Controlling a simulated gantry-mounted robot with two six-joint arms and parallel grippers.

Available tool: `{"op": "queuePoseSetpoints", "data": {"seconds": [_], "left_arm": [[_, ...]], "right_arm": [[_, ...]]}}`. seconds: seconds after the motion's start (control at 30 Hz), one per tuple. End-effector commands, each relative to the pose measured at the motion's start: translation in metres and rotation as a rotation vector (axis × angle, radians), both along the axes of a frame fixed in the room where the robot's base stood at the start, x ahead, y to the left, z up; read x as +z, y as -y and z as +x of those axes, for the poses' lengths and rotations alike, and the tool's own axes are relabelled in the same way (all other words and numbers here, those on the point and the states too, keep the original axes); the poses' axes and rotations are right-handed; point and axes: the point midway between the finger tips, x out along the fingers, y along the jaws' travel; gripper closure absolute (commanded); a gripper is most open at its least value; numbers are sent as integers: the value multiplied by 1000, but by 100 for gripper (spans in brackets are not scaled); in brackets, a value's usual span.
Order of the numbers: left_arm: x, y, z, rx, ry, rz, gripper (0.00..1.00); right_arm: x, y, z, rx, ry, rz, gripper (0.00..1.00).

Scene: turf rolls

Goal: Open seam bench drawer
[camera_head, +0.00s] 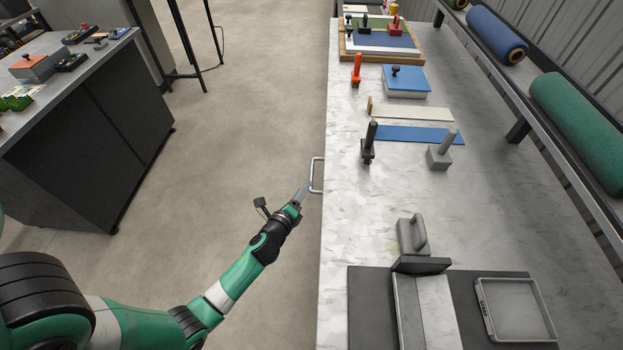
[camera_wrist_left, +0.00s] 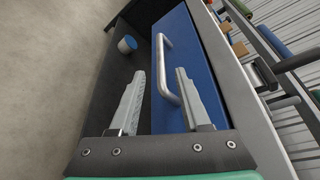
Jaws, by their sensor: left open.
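The seam bench (camera_head: 345,240) has a pale, marbled top that runs down the right half of the head view. A silver bar handle (camera_head: 314,175) sticks out from its left edge there, and the drawer front is hidden below the top. In the left wrist view the handle (camera_wrist_left: 166,72) is fixed to a blue drawer front (camera_wrist_left: 190,45). The front looks about level with the bench edge. My left gripper (camera_head: 302,191) is beside the bench edge at the handle. In the wrist view its fingers (camera_wrist_left: 157,88) are open, with the handle between or just beyond them.
A block with a grip (camera_head: 411,236) and a grey tray (camera_head: 518,310) stand on the bench. Stamps and blue sheets lie farther back. Turf rolls (camera_head: 580,130) rest on a right-hand rack. A dark cabinet (camera_head: 95,140) stands left. Floor between is clear.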

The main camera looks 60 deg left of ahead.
Motion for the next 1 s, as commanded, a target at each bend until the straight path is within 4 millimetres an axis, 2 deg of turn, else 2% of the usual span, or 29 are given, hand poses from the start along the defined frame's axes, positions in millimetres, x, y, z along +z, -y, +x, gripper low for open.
{"op": "queuePoseSetpoints", "data": {"seconds": [0.1,0.3,0.43,0.67,0.7,0.93,1.0], "left_arm": [[-10,-19,22,1,3,1,53],[-17,-42,48,0,2,1,53],[-18,-48,56,-1,1,0,53],[-16,-49,57,-1,1,0,53],[-16,-49,57,-1,1,0,55],[-16,-49,57,-1,1,0,96],[-16,-49,57,-1,1,0,100]], "right_arm": [[-13,0,0,0,-1,0,50],[-26,0,0,0,-1,0,50],[-29,0,0,0,-1,0,50],[-28,0,0,0,-1,0,50],[-28,0,0,0,-1,0,50],[-28,0,0,0,-1,0,50],[-28,0,0,0,-1,0,50]]}}
